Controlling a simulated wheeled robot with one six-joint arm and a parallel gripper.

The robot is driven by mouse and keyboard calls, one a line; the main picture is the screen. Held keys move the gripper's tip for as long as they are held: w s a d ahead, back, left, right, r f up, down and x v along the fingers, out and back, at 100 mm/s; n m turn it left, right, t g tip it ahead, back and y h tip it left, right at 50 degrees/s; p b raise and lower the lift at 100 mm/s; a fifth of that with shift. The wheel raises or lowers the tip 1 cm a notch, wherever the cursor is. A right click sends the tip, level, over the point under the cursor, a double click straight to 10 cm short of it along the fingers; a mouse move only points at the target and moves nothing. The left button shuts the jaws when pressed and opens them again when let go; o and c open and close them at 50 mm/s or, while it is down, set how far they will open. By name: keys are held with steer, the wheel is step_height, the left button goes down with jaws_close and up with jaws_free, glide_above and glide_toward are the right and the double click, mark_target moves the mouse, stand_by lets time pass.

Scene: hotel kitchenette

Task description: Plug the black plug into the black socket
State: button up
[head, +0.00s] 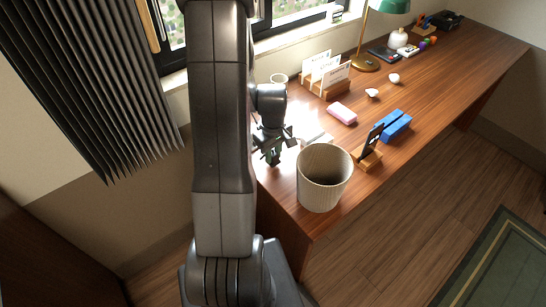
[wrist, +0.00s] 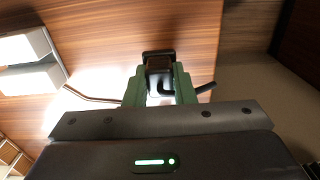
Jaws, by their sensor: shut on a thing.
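My gripper (head: 272,152) is at the near left end of the wooden desk, partly hidden by my arm in the head view. In the wrist view its green fingers (wrist: 160,88) are shut on a small black piece, which looks like the black plug (wrist: 158,62). Thin dark lines, possibly a cable, stick out on both sides of the fingers. The black socket cannot be made out for certain in either view. Whether the plug touches anything beyond the fingers cannot be told.
A ribbed bin (head: 324,178) stands close to the right of my gripper. Beyond are a phone on a stand (head: 370,150), a blue block (head: 394,124), a pink block (head: 342,113) and a card holder (head: 326,82). A green lamp (head: 365,62) stands farther back. The window is behind.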

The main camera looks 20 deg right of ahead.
mark_target(273, 153)
step_height(273, 153, up, 8)
steer(key=shift+r, duration=0.25)
stand_by(0.4)
